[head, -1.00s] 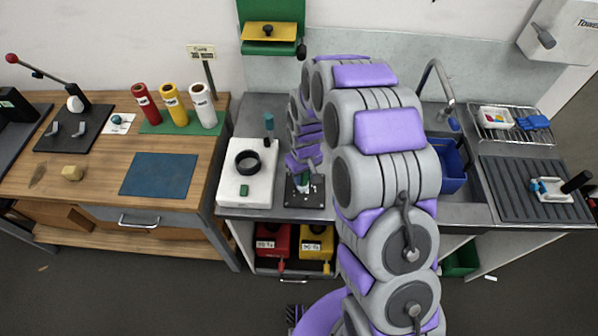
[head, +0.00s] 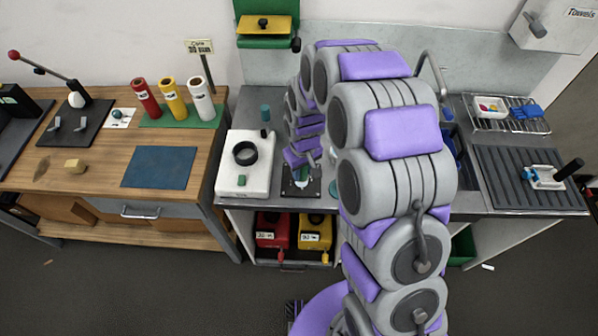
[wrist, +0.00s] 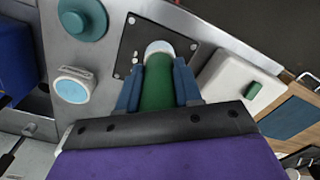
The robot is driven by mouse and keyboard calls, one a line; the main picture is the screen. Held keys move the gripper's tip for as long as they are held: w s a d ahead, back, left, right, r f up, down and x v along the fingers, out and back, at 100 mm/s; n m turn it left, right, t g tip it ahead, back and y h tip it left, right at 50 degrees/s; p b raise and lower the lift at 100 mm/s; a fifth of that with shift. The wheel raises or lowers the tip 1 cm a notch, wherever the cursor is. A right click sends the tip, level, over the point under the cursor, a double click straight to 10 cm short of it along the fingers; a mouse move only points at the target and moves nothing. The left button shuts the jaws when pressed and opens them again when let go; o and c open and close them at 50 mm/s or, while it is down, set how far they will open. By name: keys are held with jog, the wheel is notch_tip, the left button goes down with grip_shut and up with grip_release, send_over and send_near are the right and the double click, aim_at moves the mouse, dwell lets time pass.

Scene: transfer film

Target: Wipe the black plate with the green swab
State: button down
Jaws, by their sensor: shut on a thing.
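The black plate (head: 314,190) lies on the grey counter, with small screws or dots on its face. It also shows in the wrist view (wrist: 128,52), partly hidden by the swab and my fingers. My gripper (wrist: 158,88) has blue fingers closed on both sides of the green swab (wrist: 157,85). The swab's pale round tip points at the black plate and overlaps it in the wrist view; I cannot tell whether it touches. In the head view my arm hides most of the gripper.
In the wrist view, a teal knobbed disc (wrist: 84,18) and a round teal-and-white pot (wrist: 73,85) stand left of the plate. A sink and drying rack lie farther right.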

jog(key=shift+w+a+r, duration=0.1)
jog(key=shift+a+r, duration=0.05)
jog(key=shift+r, duration=0.7)
jog(key=shift+a+r+p, duration=0.35)
jog(key=shift+a+r, duration=0.35)
jog(key=shift+d, duration=0.65)
